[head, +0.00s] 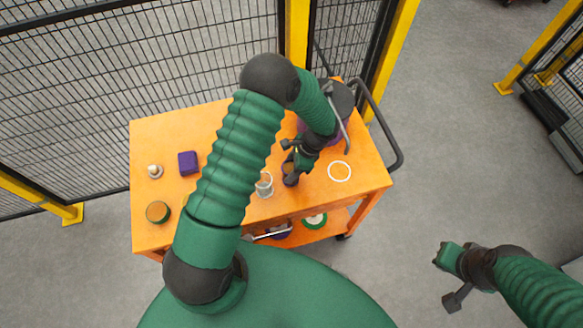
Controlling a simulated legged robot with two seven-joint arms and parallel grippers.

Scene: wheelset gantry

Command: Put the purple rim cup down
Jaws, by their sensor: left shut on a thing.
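The purple rim cup (290,179) is small and dark at this size, with a brownish inside. It is at the tip of my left gripper (293,165), which is shut on it, over the right half of the orange cart top (226,124). I cannot tell whether the cup touches the surface. A white ring (340,162) lies flat on the cart, just right of the cup and apart from it. My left arm hides part of the cart's middle. My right gripper (443,276) is off the cart at lower right, and its fingers are unclear.
A clear glass (264,186) stands just left of the cup. A dark-lidded purple pot (341,98) is behind. A purple box (188,162), a small white item (154,171) and a round green-rimmed item (158,212) are at left. Mesh fencing (120,70) stands behind the cart.

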